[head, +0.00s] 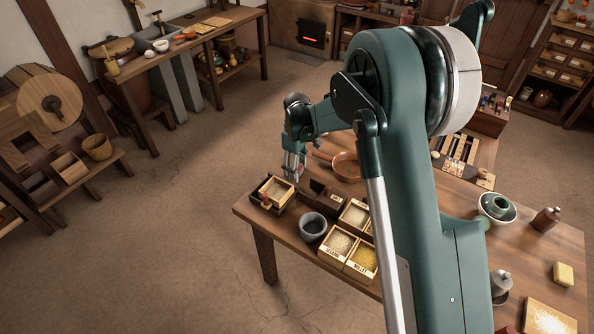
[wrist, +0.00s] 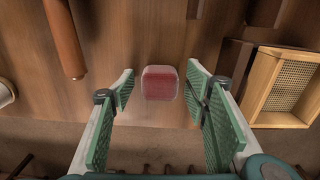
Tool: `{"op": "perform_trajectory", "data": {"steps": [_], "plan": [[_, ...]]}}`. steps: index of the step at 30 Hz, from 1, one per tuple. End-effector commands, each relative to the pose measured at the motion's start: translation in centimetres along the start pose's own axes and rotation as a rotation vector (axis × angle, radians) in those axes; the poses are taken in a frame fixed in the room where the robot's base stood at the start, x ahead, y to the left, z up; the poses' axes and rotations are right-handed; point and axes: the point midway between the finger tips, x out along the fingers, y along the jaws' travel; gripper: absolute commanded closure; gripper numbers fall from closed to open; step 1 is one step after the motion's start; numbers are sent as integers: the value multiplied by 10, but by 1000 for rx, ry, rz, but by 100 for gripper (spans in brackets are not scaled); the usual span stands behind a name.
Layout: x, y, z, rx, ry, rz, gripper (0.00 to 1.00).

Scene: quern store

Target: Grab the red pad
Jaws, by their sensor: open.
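The red pad (wrist: 160,84) shows in the wrist view as a small rounded red block with a paler, translucent-looking edge, over the brown wooden table (wrist: 125,30). My gripper (wrist: 161,74) is open, with one green ribbed finger on each side of the pad and a gap on both sides. I cannot tell how far the fingertips are above the table. In the head view my gripper (head: 294,172) points down near the table's far left edge, by a wooden framed box. The pad is not clear in that view.
In the wrist view a wooden frame with mesh (wrist: 291,87) lies right of the fingers, and a brown rod (wrist: 64,38) lies at upper left. In the head view a grey bowl (head: 313,228), a brown bowl (head: 347,167) and a millet box (head: 361,260) stand near my gripper.

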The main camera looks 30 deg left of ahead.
Motion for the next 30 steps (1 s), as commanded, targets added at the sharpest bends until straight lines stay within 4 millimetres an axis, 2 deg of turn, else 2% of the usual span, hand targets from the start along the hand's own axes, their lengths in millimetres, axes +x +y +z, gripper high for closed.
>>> {"op": "perform_trajectory", "data": {"steps": [6, 13, 23, 30], "plan": [[0, 0, 0, 0, 0, 0, 54], [0, 0, 0, 0, 0, 0, 82], [-1, 0, 0, 0, 0, 0, 83], [-15, 0, 0, 0, 0, 0, 83]]}}
